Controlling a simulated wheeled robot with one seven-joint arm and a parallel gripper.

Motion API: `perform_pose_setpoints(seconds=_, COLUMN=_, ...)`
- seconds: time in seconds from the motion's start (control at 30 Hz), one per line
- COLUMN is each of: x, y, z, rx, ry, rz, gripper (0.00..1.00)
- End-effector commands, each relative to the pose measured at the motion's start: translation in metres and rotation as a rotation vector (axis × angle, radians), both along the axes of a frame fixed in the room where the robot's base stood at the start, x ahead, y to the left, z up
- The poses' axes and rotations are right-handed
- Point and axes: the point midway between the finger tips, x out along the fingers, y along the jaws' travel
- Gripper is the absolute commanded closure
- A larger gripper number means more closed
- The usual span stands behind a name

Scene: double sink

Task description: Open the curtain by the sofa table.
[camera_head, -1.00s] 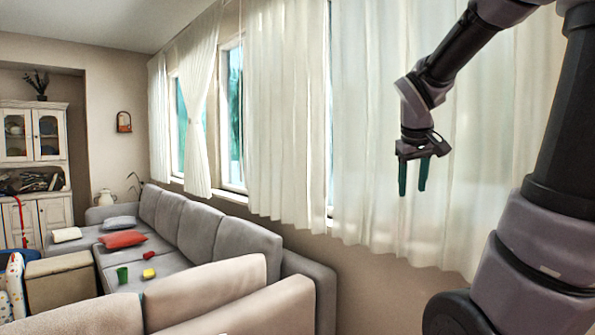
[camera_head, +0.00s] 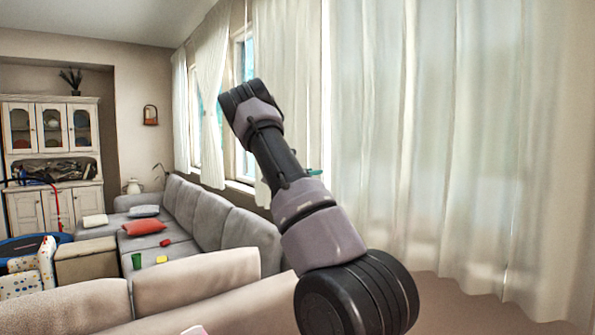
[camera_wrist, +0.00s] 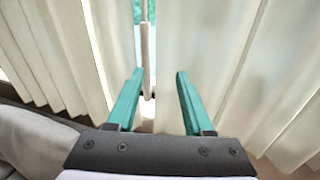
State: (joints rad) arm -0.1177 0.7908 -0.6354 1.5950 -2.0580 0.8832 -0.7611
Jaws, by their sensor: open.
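Pale, pleated curtains hang along the window wall. A wide right-hand panel (camera_head: 430,150) fills the right of the head view, and a narrower panel (camera_head: 285,80) hangs left of it, partly behind my arm. In the wrist view, a left panel (camera_wrist: 60,50) and a right panel (camera_wrist: 225,50) hang either side of a narrow gap. In the head view my arm hides most of the gripper; a bit of teal finger (camera_head: 314,172) shows. I cannot identify a sofa table.
A grey sofa (camera_head: 235,227) runs beneath the windows, with a red cushion (camera_head: 143,228) on it. A beige sofa back (camera_head: 200,284) stands in the foreground. A white cabinet (camera_head: 50,150) stands far left.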

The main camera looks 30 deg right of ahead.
Motion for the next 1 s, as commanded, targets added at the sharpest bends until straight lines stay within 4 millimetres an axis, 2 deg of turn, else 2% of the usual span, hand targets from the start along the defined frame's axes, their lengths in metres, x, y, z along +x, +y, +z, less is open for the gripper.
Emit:
perform_pose_setpoints(seconds=0.23, x=0.016, y=-0.013, z=-0.004, rx=-0.055, ry=0.054, rz=0.027, gripper=0.49)
perform_pose_setpoints(seconds=0.5, x=0.035, y=-0.060, z=-0.005, rx=-0.051, ry=0.051, rz=0.025, gripper=0.49)
perform_pose_setpoints(seconds=0.7, x=0.047, y=-0.087, z=-0.004, rx=-0.050, ry=0.051, rz=0.027, gripper=0.49)
perform_pose_setpoints(seconds=0.8, x=0.050, y=-0.096, z=-0.004, rx=-0.051, ry=0.052, rz=0.026, gripper=0.49)
perform_pose_setpoints(seconds=1.0, x=0.053, y=-0.100, z=-0.004, rx=-0.051, ry=0.052, rz=0.027, gripper=0.49)
